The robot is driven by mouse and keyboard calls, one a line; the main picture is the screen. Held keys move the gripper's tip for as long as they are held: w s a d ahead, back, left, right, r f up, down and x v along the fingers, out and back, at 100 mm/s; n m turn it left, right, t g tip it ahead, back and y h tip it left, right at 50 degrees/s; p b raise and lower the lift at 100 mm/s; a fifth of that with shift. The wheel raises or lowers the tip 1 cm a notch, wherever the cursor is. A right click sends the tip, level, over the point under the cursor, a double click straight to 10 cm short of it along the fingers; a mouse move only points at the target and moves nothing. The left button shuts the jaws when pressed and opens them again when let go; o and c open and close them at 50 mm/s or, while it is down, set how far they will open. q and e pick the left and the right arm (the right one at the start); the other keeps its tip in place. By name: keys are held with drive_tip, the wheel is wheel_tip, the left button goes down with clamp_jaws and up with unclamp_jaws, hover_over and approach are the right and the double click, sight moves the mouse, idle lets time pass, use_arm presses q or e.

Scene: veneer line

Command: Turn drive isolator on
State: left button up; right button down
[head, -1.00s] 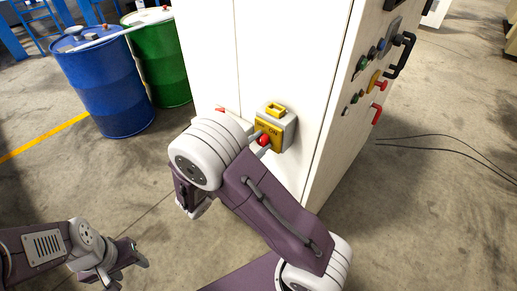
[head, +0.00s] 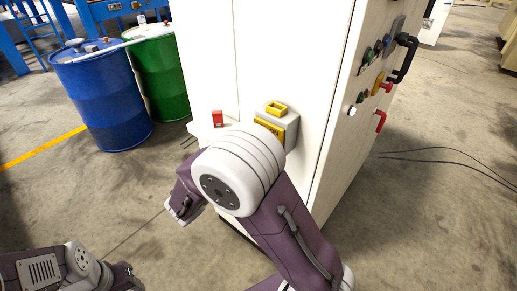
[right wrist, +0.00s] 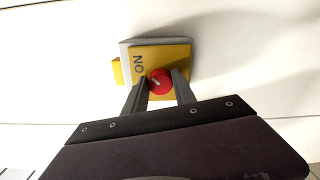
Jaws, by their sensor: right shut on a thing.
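The drive isolator is a grey box with a yellow plate (head: 289,123) on the white cabinet's front face, and its knob is hidden behind my right arm in the head view. In the right wrist view the yellow plate (right wrist: 177,56) carries the sideways letters ON, and the red round knob (right wrist: 160,82) shows a short pale slanted mark. My right gripper (right wrist: 161,84) is shut on the knob, one finger on each side. It is hidden in the head view.
The white cabinet (head: 275,55) has black and red handles and buttons on its right side. A small red item (head: 217,118) is left of the isolator. A blue drum (head: 103,100) and a green drum (head: 160,75) stand at left. Cables (head: 430,157) lie on the floor at right.

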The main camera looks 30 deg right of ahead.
idle(0.4)
drive_tip(key=c, duration=1)
unclamp_jaws()
drive_tip(key=v, duration=0.9)
